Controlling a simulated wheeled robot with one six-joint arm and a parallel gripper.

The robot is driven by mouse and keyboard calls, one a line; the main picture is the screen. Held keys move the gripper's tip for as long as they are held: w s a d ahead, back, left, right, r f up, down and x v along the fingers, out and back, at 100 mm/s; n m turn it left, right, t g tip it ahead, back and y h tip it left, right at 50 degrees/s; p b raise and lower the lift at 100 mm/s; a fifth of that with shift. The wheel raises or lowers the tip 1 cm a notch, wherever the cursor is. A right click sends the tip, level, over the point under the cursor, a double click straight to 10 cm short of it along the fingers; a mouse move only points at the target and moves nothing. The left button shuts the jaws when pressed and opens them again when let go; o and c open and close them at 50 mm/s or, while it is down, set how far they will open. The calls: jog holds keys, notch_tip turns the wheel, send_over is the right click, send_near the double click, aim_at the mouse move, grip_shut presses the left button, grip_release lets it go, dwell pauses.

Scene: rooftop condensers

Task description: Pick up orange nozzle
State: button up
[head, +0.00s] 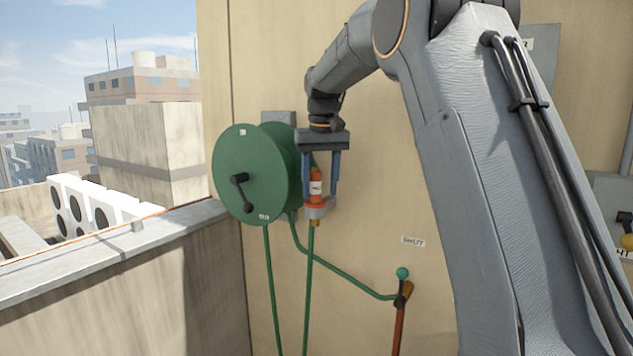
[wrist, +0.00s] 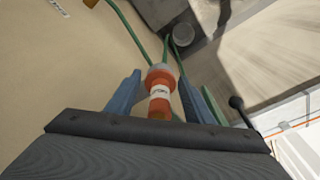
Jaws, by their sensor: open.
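The orange nozzle (head: 316,186) hangs upright at the wall, with a white label band around its middle and a grey holder ring (head: 317,211) around its lower part. A green hose runs down from its lower end. My gripper (head: 321,192) is open and points down from above, with one blue finger on each side of the nozzle. I see a gap on either side there. Whether a finger touches it in the head view is unclear.
A green hose reel (head: 248,172) with a black crank stands close to the left of my gripper. A green hose runs to a valve with a green knob (head: 402,273) at lower right. A parapet (head: 110,250) runs along the left.

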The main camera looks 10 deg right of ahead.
aim_at(318, 171)
jog(key=r, duration=0.2)
jog(key=w+r+p, duration=0.1)
jog(key=r, duration=0.1)
jog(key=w+r, duration=0.1)
jog(key=shift+w+d+r, duration=0.1)
jog(key=shift+w+r, duration=0.15)
jog(key=shift+r, duration=0.15)
jog(key=shift+w+a+f+p, duration=0.1)
jog(key=shift+w+f+p, duration=0.15)
jog(key=shift+f+p, duration=0.75)
jog(key=shift+w+a+f+p, duration=0.15)
jog(key=shift+f+p, duration=0.4)
jog(key=shift+f, duration=0.95)
jog(key=shift+w+a+f+p, duration=0.1)
jog(key=shift+w+f+p, duration=0.2)
jog(key=shift+f+p, duration=0.7)
jog(key=shift+f, duration=0.25)
jog(key=shift+r, duration=0.1)
grip_shut()
